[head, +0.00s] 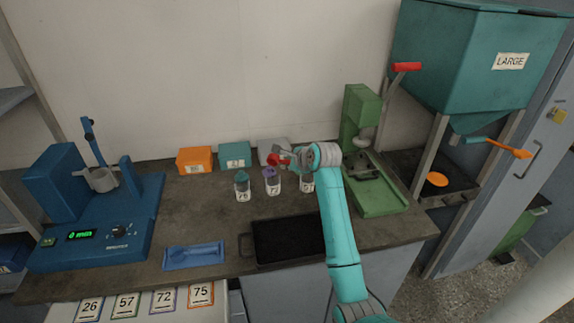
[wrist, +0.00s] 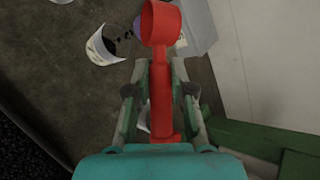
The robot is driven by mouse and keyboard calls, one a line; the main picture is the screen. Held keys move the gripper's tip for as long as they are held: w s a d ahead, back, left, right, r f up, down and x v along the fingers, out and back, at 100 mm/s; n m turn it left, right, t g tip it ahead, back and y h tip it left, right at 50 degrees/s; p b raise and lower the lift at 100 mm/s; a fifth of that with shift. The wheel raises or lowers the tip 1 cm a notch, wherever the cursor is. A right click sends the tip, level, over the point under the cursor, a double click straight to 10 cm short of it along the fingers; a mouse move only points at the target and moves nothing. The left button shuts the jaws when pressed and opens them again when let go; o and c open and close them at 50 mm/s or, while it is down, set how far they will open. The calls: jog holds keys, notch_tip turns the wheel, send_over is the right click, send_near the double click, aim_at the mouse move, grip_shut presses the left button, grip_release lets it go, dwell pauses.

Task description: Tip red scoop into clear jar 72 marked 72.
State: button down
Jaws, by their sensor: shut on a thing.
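My gripper (wrist: 158,88) is shut on the handle of the red scoop (wrist: 160,95), seen from behind in the wrist view. In the head view the scoop's red cup (head: 274,160) is just above the purple-topped jar (head: 272,184), whose label seems to read 72. In the wrist view only a sliver of purple shows beside the cup, which hides most of that jar. The cup's inside looks red; I cannot tell whether anything is in it. A green-topped jar (head: 242,188) stands left of the purple one. A third jar (head: 307,185) stands to the right, partly behind my arm.
Orange (head: 194,161), teal (head: 235,155) and grey (head: 273,149) boxes line the wall. A black tray (head: 255,264) and blue tray (head: 193,255) lie in front. The blue machine (head: 95,220) is left; the green press (head: 375,195) and teal hopper (head: 470,60) are right.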

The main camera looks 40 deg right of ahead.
dwell(0.4)
jog(key=shift+w+d+r+y, duration=0.15)
jog(key=shift+d+r+y, duration=0.05)
jog(key=shift+r+y, duration=0.1)
jog(key=shift+w+d+r+m+g+y, duration=0.1)
jog(key=shift+d+m+g+y, duration=0.15)
jog(key=shift+m+g+y, duration=0.6)
jog(key=shift+y, duration=0.25)
jog(key=shift+w+d+r+m+g+y, duration=0.15)
jog(key=shift+d+r+m+g+y, duration=0.2)
jog(key=shift+g+y, duration=0.35)
jog(key=shift+w+d+m+g+y, duration=0.15)
jog(key=shift+m+g+y, duration=0.15)
jog(key=shift+y, duration=0.7)
jog(key=shift+r, duration=0.1)
